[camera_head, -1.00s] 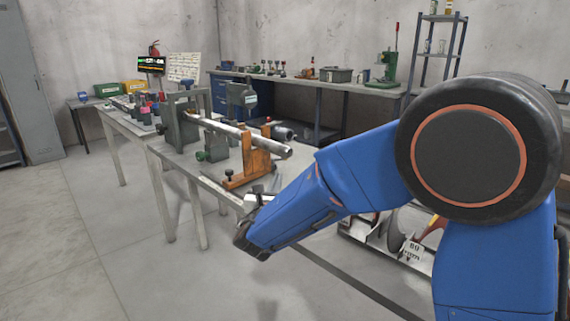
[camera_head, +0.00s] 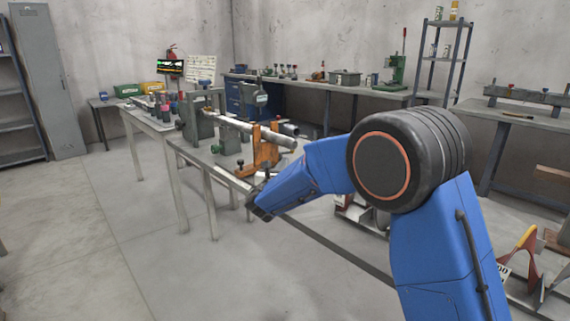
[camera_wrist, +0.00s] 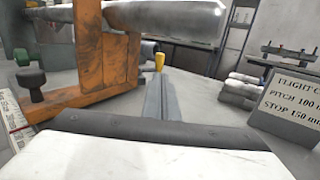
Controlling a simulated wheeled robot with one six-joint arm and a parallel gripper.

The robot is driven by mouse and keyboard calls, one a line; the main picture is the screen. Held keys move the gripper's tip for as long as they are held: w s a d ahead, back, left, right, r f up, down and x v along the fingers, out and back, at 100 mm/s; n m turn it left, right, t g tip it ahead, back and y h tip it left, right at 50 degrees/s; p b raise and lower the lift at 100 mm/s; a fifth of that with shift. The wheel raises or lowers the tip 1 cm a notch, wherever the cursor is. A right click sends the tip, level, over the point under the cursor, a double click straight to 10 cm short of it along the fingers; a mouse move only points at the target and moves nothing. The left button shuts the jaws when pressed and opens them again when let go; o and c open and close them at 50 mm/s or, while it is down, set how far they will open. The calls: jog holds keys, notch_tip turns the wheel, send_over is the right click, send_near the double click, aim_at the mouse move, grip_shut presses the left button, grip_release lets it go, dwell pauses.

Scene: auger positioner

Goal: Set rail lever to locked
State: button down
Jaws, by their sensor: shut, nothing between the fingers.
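My gripper (camera_wrist: 157,78) shows in the wrist view as two grey fingers shut together, with nothing between them. A small yellow upright handle (camera_wrist: 159,62) appears at the fingertips; I cannot tell whether they touch. It may be the rail lever, but its setting is not readable. To its left stands the orange support (camera_wrist: 104,55), under the grey shaft (camera_wrist: 165,17). In the head view the orange support (camera_head: 265,150) stands at the table's near end. My arm's end is low beside that end, and the fingers are not clear there.
A green knob (camera_wrist: 21,57) and a dark knob (camera_wrist: 32,82) are left of the orange support. A sign (camera_wrist: 288,100) and stacked pale bars (camera_wrist: 240,92) are at the right. The work table (camera_head: 225,177) has open floor (camera_head: 120,250) to its left.

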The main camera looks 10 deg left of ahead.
jog(key=w, duration=1.1)
jog(key=shift+w+d+r, duration=0.35)
jog(key=shift+d, duration=0.05)
jog(key=shift+w+d, duration=0.15)
jog(key=shift+w, duration=0.25)
jog(key=shift+s, duration=0.15)
